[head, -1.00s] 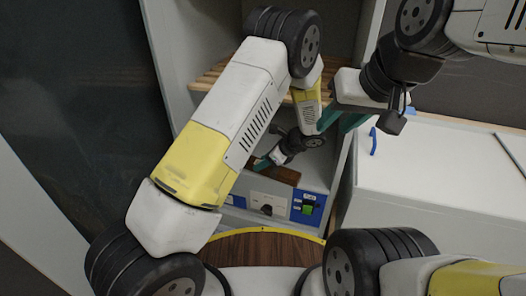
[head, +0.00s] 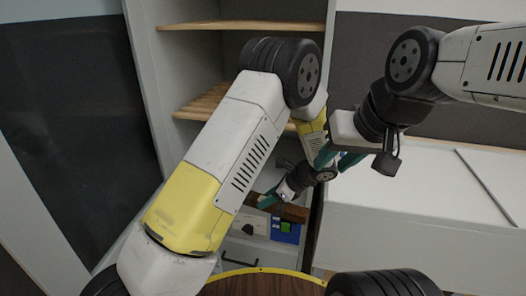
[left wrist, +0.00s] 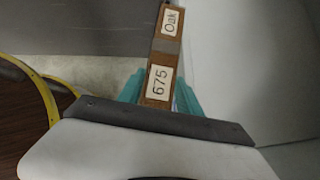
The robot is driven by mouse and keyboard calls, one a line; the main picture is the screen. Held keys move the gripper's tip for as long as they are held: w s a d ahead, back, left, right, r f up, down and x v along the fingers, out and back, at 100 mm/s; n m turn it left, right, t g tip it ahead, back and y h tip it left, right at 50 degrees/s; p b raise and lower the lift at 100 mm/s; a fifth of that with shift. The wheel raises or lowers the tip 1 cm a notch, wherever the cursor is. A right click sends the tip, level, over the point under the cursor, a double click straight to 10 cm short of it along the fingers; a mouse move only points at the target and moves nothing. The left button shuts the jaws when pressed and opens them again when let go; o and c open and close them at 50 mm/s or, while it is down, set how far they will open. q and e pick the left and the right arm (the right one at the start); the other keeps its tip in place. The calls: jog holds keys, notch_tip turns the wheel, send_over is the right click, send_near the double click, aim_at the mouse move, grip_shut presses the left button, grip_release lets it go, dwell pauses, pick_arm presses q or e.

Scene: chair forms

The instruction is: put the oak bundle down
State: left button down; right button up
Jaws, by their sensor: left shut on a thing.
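The oak bundle (head: 291,213) is a brown wooden block. In the left wrist view the bundle (left wrist: 166,55) shows white labels reading "Oak" and "675". My left gripper (head: 268,200) is shut on it, with teal fingers on both sides in the left wrist view (left wrist: 160,95). In the head view the bundle is low in the cabinet, in front of or above the labelled boxes; I cannot tell whether it touches anything. My right gripper (head: 337,158) has its teal fingers apart, with nothing seen between them, right of my left wrist.
A grey cabinet has slatted wooden shelves (head: 205,101) and an upper board (head: 240,25). A blue box with a green patch (head: 286,229) and a white box (head: 246,224) are low inside. A white chest (head: 420,225) stands on the right. A dark panel (head: 75,120) is left.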

pick_arm(q)
jog(key=w+a+r+m+t+h, duration=0.3)
jog(key=a+r+m+h, duration=0.6)
jog(key=a+r+m, duration=0.7)
jog(key=shift+w+a+r+t+h, duration=0.15)
jog(key=shift+a+r+t+h, duration=0.3)
jog(key=shift+a+r, duration=0.4)
jog(key=shift+a+f, duration=0.15)
jog(key=shift+a, duration=0.1)
